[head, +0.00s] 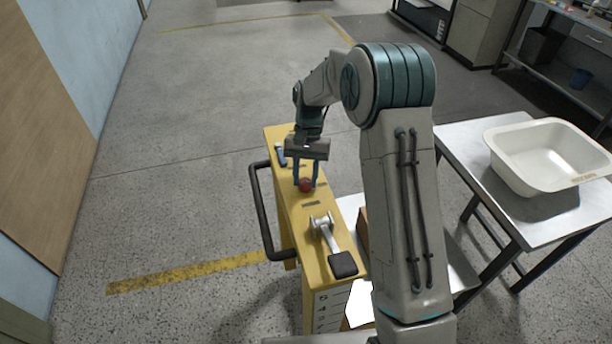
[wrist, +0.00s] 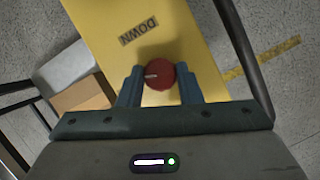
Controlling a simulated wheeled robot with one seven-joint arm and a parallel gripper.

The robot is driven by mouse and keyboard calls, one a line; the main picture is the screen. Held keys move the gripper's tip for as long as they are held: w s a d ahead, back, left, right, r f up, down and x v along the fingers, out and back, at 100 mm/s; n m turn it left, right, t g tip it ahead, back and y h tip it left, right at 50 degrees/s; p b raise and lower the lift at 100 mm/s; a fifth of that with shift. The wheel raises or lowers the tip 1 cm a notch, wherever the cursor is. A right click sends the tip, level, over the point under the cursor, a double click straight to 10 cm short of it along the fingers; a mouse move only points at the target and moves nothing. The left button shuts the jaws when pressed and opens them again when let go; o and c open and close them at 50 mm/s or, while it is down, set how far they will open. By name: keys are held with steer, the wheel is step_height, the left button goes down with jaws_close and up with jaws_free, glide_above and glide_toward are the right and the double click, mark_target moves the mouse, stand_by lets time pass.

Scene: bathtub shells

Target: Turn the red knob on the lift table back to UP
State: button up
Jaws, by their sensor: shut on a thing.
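The red knob (head: 306,185) sits on the yellow top of the lift table (head: 333,262). My gripper (head: 306,178) reaches down from above, its two blue fingers on either side of the knob. In the wrist view my gripper (wrist: 160,85) is shut on the red knob (wrist: 159,75), a finger touching each side. A pale mark on the knob lies roughly sideways, at its left. A "DOWN" label (wrist: 139,31) shows on the yellow top beyond the knob. An UP label cannot be read in either view.
A black side handle (head: 262,215) runs along the left of the yellow top. A grey lever with a black pad (head: 343,265) lies nearer. A white tub (head: 550,155) stands on a bench at the right. Floor at the left is clear.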

steer(key=n+h, duration=0.1)
steer(key=n, duration=0.3)
steer(key=shift+a+n+h, duration=0.15)
steer(key=shift+n+h, duration=0.25)
steer(key=shift+r, duration=0.1)
steer(key=o, duration=1)
steer(key=shift+w, duration=0.1)
steer(key=b+v, duration=0.1)
steer(key=v, duration=1.2)
steer(key=shift+a+r+b, duration=0.1)
steer(key=shift+r+b, duration=0.25)
